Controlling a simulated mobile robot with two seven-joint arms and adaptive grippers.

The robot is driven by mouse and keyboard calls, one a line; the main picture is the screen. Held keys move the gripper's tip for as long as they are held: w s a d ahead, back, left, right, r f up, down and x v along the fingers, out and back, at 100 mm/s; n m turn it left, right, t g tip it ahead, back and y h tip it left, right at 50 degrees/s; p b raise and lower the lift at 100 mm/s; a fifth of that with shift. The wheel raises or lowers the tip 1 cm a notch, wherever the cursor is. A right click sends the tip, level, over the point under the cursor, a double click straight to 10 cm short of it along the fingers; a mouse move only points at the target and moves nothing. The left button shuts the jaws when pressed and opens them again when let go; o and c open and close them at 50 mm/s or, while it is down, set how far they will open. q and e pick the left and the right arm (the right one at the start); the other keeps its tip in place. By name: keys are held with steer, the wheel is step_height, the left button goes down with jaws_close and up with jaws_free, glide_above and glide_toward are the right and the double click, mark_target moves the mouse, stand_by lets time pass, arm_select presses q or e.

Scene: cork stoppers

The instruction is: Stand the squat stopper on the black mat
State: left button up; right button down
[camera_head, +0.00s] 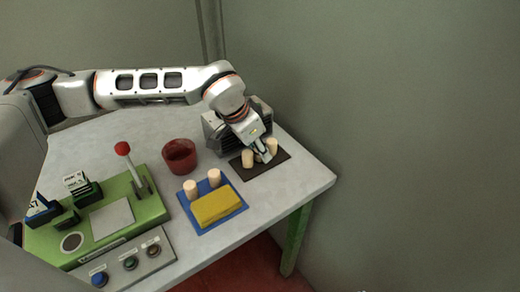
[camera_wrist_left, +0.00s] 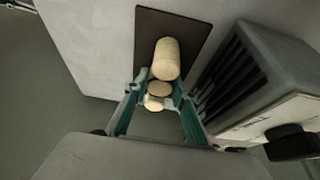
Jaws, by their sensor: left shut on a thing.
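The black mat (camera_head: 266,168) lies near the table's far right corner; its bare part also shows in the wrist view (camera_wrist_left: 148,38). My left gripper (camera_head: 264,156) is over the mat, pointing down, and shut on a short pale cork stopper (camera_wrist_left: 154,103). The fingers partly hide it, and I cannot tell whether its base touches the mat. A longer cork stopper (camera_wrist_left: 167,58) is on the mat just beyond the fingers. In the head view, one stopper (camera_head: 248,159) shows left of the fingers and another (camera_head: 272,145) right of them. My right gripper is not in view.
A grey vented box (camera_head: 224,135) stands close beside the mat. A red bowl (camera_head: 179,157) and a green lever panel (camera_head: 154,210) are further left.

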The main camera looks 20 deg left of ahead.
arm_select(q)
steer(key=o, duration=0.8)
steer(key=shift+f, duration=0.1)
steer(key=shift+c, duration=0.2)
steer(key=v, duration=1.2)
steer(key=shift+p, duration=0.4)
